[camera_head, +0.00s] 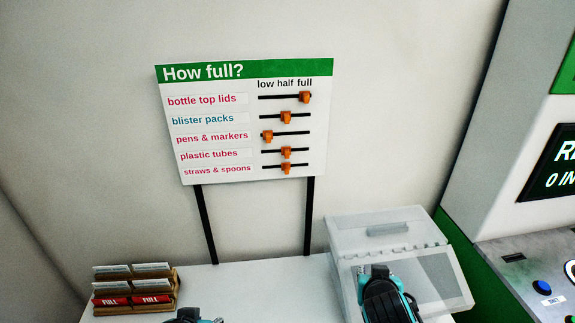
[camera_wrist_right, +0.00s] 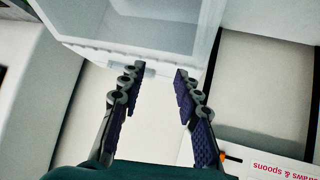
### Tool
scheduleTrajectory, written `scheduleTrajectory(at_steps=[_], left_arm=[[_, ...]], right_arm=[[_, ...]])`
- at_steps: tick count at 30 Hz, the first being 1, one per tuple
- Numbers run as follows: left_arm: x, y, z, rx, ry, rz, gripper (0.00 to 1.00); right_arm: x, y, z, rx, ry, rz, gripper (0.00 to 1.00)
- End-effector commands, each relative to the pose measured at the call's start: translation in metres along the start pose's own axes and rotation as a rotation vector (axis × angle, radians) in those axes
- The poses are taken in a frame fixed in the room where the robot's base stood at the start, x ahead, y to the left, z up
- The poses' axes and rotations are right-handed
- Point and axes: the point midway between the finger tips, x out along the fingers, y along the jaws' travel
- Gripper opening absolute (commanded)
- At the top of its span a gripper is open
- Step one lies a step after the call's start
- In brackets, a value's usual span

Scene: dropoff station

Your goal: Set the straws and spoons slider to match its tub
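The "How full?" board (camera_head: 243,125) stands on two black posts at the back. Its straws & spoons slider (camera_head: 287,168) is an orange knob on the bottom track, at about half. An orange knob (camera_wrist_right: 230,157) also shows at the lower right of the right wrist view, beside the upside-down straws & spoons label. My right gripper (camera_wrist_right: 158,75) is open and empty, its fingers apart; in the head view it is in front of the clear box, below and right of the board. My left gripper (camera_head: 197,317) barely shows at the bottom edge; its fingers cannot be made out. No straws and spoons tub is identifiable.
A clear lidded box (camera_head: 438,283) stands on the white table (camera_head: 235,280) at right. A wooden rack (camera_head: 165,292) of cards, some reading FULL, stands at left. A machine with a screen (camera_head: 550,165) and buttons is at far right. The table below the board is clear.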

Motion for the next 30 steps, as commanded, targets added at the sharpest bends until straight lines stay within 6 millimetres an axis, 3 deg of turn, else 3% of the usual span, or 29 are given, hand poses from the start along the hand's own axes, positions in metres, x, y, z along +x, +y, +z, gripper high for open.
scheduleTrajectory(at_steps=[1,3,6,10,15,18,23,30], left_arm=[[-0.012,0.0,-0.009,0.0,0.0,0.0,0.33],[-0.02,0.0,-0.015,0.0,0.0,0.0,0.33],[-0.032,0.0,-0.023,0.0,0.0,0.0,0.33],[-0.045,0.0,-0.032,0.0,0.0,0.0,0.33],[-0.055,0.0,-0.04,0.0,0.0,0.0,0.33],[-0.057,0.0,-0.041,0.0,0.0,0.0,0.33],[-0.057,0.0,-0.041,0.0,0.0,0.0,0.33],[-0.054,0.0,-0.039,0.0,0.0,0.0,0.33]], right_arm=[[0.004,-0.008,-0.04,0.005,0.082,0.016,0.33],[0.011,-0.022,-0.083,0.02,0.203,0.024,0.33],[0.018,-0.057,-0.137,0.031,0.37,-0.014,0.33],[0.02,-0.116,-0.183,0.027,0.544,-0.123,0.33],[0.019,-0.183,-0.202,0.003,0.657,-0.269,0.33],[0.018,-0.204,-0.203,-0.006,0.68,-0.319,0.33],[0.025,-0.215,-0.206,-0.009,0.689,-0.341,0.33],[0.054,-0.226,-0.23,-0.009,0.689,-0.339,0.33]])
